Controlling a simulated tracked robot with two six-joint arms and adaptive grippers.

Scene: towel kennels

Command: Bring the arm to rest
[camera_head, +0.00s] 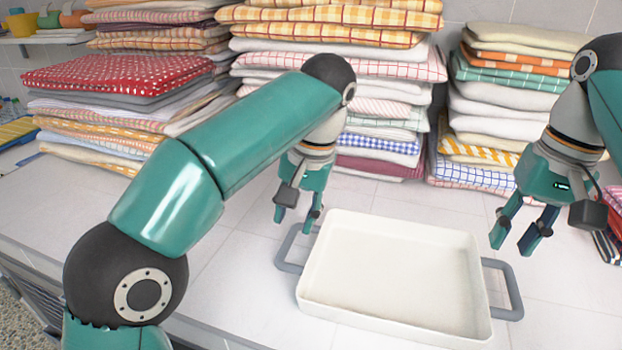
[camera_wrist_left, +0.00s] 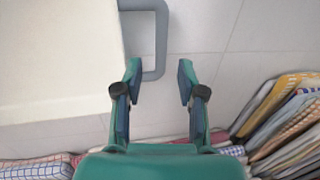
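My left arm reaches in from the left in the head view. Its gripper (camera_head: 295,220) hangs above the counter, just behind the left handle of a white tray (camera_head: 345,222). In the left wrist view the left gripper (camera_wrist_left: 159,80) is open with nothing between its fingers, and the tray's grey handle (camera_wrist_left: 161,38) is just beyond the fingertips. My right gripper (camera_head: 514,246) is open and empty, pointing down behind the tray's right handle (camera_head: 508,290).
The tray is empty and lies on the tiled white counter (camera_head: 240,285). Stacks of folded towels (camera_head: 385,110) line the wall, with a red dotted one (camera_head: 115,78) at left and another stack (camera_head: 515,90) at right. A shelf with small pots (camera_head: 48,22) is at upper left.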

